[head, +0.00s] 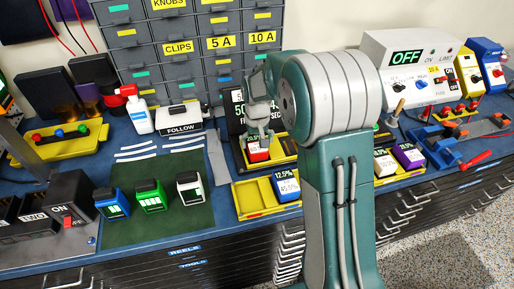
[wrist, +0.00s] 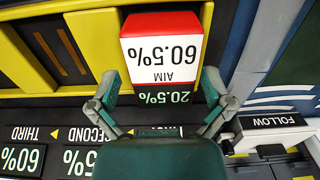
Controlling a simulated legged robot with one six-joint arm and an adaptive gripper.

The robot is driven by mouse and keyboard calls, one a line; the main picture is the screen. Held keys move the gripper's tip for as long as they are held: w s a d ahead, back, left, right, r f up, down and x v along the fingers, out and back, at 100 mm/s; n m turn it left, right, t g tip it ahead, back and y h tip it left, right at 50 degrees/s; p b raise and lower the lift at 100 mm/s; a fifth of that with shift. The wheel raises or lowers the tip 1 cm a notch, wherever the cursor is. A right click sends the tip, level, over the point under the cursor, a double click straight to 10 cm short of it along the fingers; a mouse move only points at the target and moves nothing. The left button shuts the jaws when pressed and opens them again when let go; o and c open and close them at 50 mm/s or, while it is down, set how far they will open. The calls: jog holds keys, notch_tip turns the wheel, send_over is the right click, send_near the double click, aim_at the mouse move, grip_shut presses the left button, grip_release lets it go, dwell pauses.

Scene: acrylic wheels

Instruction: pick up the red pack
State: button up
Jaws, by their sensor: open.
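The red pack (head: 257,150) sits in a yellow tray at the middle of the bench in the head view. In the wrist view the red pack (wrist: 163,52) has a red end and a white face reading "AIM 60.5%", upside down, with green "20.5%" digits below. My gripper (head: 258,122) is right above it in the head view. In the wrist view my gripper (wrist: 158,88) is open, one finger on each side of the pack's lower part. I cannot tell whether the fingers touch it. My arm hides part of the tray in the head view.
A yellow tray (head: 254,197) with a blue-and-white pack (head: 287,186) lies in front. Blue, green and white packs stand on a green mat (head: 180,220) to the left. The FOLLOW box (head: 181,122) is just left of the gripper. A dark display board stands close behind.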

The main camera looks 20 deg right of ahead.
jog(key=shift+a+f, duration=0.2)
jog(key=shift+a, duration=0.05)
jog(key=c, duration=1.1)
jog(key=shift+c, duration=0.2)
jog(key=shift+r, duration=0.1)
